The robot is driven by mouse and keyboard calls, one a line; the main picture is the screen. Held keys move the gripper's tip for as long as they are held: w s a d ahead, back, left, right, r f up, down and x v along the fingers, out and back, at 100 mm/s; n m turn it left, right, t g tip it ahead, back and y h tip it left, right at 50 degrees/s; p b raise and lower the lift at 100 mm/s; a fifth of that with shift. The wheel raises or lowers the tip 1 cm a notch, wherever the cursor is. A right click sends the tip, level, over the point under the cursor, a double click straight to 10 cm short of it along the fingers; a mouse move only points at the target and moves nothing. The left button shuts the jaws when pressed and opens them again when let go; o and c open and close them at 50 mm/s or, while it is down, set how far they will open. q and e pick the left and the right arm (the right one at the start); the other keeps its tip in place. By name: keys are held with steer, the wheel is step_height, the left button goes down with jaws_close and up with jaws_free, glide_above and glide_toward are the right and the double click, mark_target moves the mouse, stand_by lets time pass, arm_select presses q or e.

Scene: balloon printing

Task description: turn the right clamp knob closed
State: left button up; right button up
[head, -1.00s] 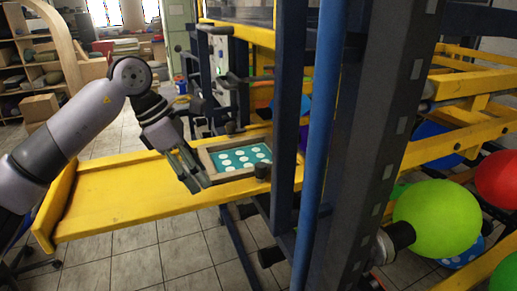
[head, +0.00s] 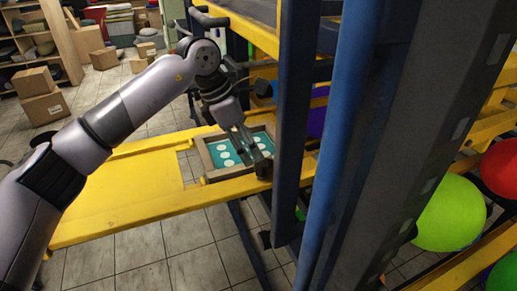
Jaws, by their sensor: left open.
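The right clamp knob (head: 264,171) is a small dark cylinder at the front right corner of a wooden frame (head: 207,157). The frame holds a teal panel with white dots (head: 224,152) and sits on the yellow beam. My left gripper (head: 256,162) reaches down from above, open, with its fingertips right at the knob. The fingers cover part of the panel and part of the knob. I cannot tell whether they touch the knob or how far it is turned. My right gripper is not in view.
A blue upright pole (head: 345,130) and dark posts stand close to the right of the knob. A yellow board (head: 120,205) extends left. Green (head: 450,213) and red (head: 500,172) balloons are at the right. Cardboard boxes (head: 43,95) stand on the tiled floor behind.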

mark_target(261, 163)
arm_select(q)
steer(key=d+f, duration=0.1)
steer(key=d+f+p, duration=0.1)
steer(key=f, duration=0.1)
steer(key=shift+s, duration=0.1)
steer(key=shift+w+d+f, duration=0.2)
steer(key=shift+w+f, duration=0.05)
steer(key=shift+f, duration=0.5)
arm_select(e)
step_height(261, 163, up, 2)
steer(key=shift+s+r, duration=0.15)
arm_select(q)
steer(key=shift+s, duration=0.1)
steer(key=shift+c, duration=0.4)
steer(key=shift+r, duration=0.1)
steer(key=shift+c, duration=0.6)
jaws_close()
